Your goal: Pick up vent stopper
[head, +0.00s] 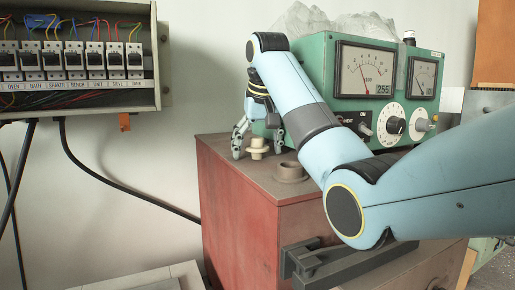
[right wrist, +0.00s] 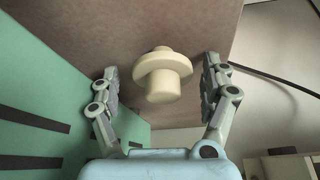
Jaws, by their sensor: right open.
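The vent stopper (head: 257,147) is a small cream plug with a wide flange, on top of the red cabinet (head: 240,215). A brown ring-shaped vent collar (head: 290,172) is to its right on the same top. My right gripper (head: 255,140) reaches down beside the stopper with its fingers apart. In the right wrist view the stopper (right wrist: 162,75) lies between the two open fingers (right wrist: 162,88), and neither finger visibly touches it. My left gripper shows in neither view.
A green meter box (head: 365,85) stands close behind my right arm on the cabinet top. A breaker panel (head: 80,60) with hanging black cables is on the wall at left. A dark handle (head: 335,265) projects from the cabinet front.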

